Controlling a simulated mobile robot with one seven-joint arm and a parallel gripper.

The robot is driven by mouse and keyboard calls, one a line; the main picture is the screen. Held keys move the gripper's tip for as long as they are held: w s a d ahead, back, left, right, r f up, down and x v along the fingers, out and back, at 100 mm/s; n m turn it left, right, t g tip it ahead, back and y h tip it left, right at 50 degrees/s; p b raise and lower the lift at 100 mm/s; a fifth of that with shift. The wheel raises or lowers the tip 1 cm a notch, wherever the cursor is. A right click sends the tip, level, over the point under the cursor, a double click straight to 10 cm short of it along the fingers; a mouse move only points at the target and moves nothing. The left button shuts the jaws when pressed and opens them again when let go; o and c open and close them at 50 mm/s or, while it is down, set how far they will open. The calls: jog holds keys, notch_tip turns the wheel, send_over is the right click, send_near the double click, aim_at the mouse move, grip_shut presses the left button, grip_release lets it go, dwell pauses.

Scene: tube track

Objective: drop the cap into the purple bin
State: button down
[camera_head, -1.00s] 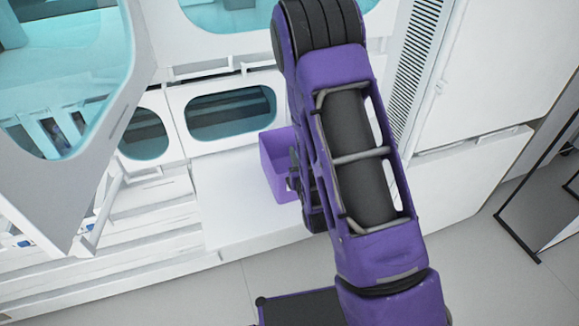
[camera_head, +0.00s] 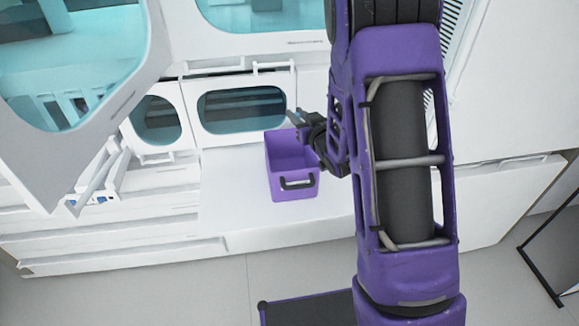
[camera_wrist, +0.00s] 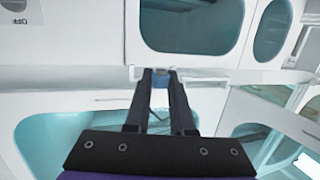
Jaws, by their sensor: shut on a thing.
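The purple bin (camera_head: 293,188) stands open at the top on a white ledge in the head view, with a dark handle on its front. My gripper (camera_head: 294,118) shows beside my arm, by the bin's back right rim in the picture and seemingly higher than it. In the wrist view my gripper's two dark fingers (camera_wrist: 161,74) close in on a small blue cap (camera_wrist: 161,82) at their tips. The cap is too small to make out in the head view. The bin is not seen in the wrist view.
White cabinets with teal windows (camera_head: 242,110) stand behind the bin. A tilted white panel with a window (camera_head: 130,85) juts in at the left. The white ledge (camera_head: 235,200) is clear left of the bin.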

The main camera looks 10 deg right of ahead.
jog(key=shift+w+f, duration=0.1)
jog(key=shift+w, duration=0.05)
notch_tip(320, 180, down, 5)
jog(key=b, duration=0.3)
jog(key=shift+f, duration=0.15)
jog(key=c, duration=0.7)
grip_release()
jog(key=shift+d, duration=0.1)
